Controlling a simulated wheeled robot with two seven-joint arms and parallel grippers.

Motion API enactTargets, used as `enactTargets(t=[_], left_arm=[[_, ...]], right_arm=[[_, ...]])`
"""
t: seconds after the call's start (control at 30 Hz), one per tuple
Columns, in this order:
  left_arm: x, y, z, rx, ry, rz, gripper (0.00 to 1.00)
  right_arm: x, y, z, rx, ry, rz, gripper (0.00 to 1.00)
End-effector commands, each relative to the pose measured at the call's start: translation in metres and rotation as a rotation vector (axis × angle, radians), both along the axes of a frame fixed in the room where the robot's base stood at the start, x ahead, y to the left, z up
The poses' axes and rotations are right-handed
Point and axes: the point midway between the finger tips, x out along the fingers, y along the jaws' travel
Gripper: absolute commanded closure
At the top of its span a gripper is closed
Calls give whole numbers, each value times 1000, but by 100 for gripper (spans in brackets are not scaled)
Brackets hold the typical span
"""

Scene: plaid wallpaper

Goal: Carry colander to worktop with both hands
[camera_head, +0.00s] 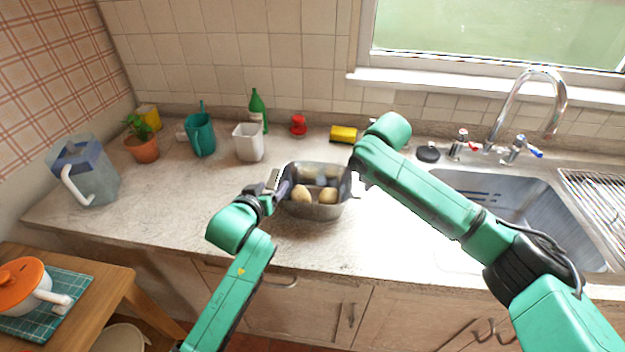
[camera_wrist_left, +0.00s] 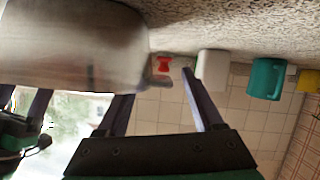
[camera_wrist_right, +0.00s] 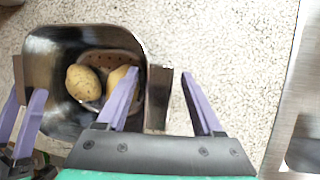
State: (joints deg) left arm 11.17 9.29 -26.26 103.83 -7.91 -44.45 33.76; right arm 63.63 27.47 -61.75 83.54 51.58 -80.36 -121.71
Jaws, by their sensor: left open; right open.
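The grey metal colander (camera_head: 315,211) stands upright on the worktop (camera_head: 190,215) with several potatoes in it. It shows from above in the right wrist view (camera_wrist_right: 50,45), with a perforated part inside, and from the side in the left wrist view (camera_wrist_left: 70,45).
A white pot (camera_head: 248,143), teal can (camera_head: 200,135), green bottle (camera_head: 257,108), red item (camera_head: 298,125) and yellow sponge (camera_head: 343,133) stand behind. The sink (camera_head: 535,215) is at right. The worktop's left front is clear; a jug (camera_head: 85,170) stands far left.

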Motion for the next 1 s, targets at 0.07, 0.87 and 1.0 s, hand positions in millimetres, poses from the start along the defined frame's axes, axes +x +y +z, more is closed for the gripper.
enactTargets(t=[0.07,0.87,1.0], left_arm=[[-18,4,7,-1,0,-1,32],[-89,21,37,0,0,1,32],[-89,21,37,0,0,1,32]], right_arm=[[0,0,0,0,0,0,32],[-36,-9,81,0,-5,2,32],[-47,-12,104,0,-4,1,32]])
